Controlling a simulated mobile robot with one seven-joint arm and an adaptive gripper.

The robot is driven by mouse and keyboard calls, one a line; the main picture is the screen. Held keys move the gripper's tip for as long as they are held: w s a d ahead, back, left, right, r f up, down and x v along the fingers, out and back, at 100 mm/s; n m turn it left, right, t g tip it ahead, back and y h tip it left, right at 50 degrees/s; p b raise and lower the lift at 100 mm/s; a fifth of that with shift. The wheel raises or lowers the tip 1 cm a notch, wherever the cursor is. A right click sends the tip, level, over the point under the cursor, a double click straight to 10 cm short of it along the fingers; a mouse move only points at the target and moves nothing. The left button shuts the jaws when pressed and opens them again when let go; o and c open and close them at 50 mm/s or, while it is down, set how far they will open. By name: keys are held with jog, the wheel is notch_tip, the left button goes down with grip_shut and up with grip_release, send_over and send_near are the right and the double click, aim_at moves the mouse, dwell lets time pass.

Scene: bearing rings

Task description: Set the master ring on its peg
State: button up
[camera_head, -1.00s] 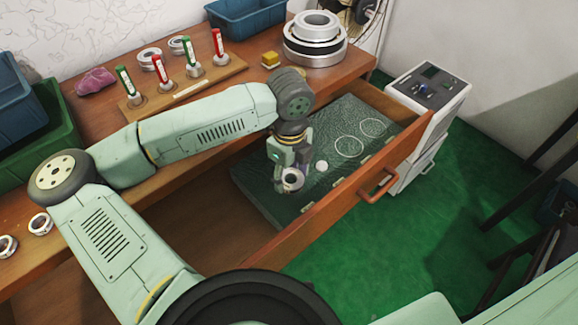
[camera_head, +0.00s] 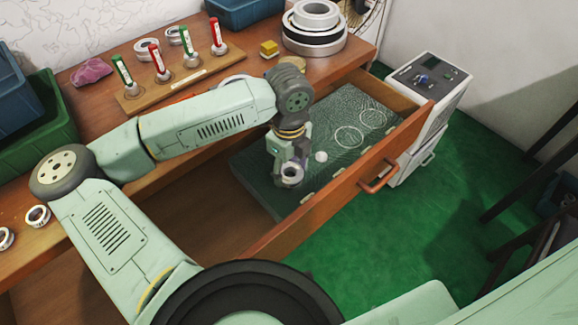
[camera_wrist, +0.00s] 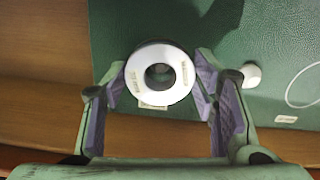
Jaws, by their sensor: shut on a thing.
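The master ring (camera_wrist: 133,75) is a white and metal ring with small dark print on its face. It also shows in the head view (camera_head: 291,173), low over the drawer's dark green mat (camera_head: 262,180). My gripper (camera_wrist: 158,88) is shut on it, with one purple pad at each side. A greyish round shape shows inside the ring's dark bore; I cannot tell whether it is a peg. A small pale label (camera_wrist: 152,106) partly shows at the ring's near edge. The gap between ring and mat cannot be judged.
A white knob (camera_head: 321,157) stands on the mat to the right of the ring, with white circle outlines (camera_head: 348,137) beyond. The drawer's wooden front (camera_head: 335,193) rises close by. A rack (camera_head: 190,78) with red and green handled tools lies on the bench.

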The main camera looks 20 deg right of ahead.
jog(key=shift+f+b, duration=0.95)
jog(key=shift+b, duration=0.05)
jog(key=o, duration=1.8)
jog(key=shift+r, duration=0.1)
notch_tip(320, 180, up, 12)
jog(key=shift+f, duration=0.1)
